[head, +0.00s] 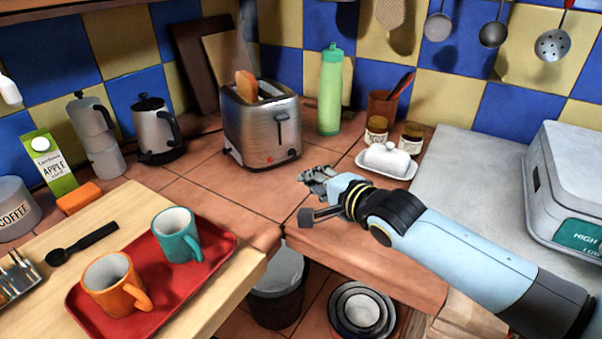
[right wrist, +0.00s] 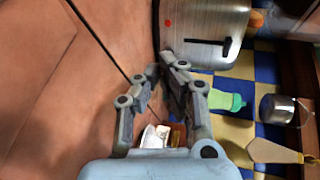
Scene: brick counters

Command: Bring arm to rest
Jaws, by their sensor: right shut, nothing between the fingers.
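My right arm, pale blue, comes in from the right in the head view. Its right gripper (head: 308,196) is over the tiled counter, in front of the toaster (head: 262,125) and left of the white butter dish (head: 386,161). In the right wrist view the right gripper (right wrist: 160,72) is shut with nothing between its fingers. The toaster (right wrist: 205,30) stands beyond the fingertips there, and a slice of bread (head: 246,85) sticks out of its top in the head view. My left gripper is not in view.
A red tray (head: 150,318) with an orange mug (head: 108,283) and a teal mug (head: 177,235) is on the wooden board at left. A green bottle (head: 330,92) stands behind. A scale (head: 570,190) is at right. A bin (head: 277,290) and bowls (head: 360,312) are below the counter edge.

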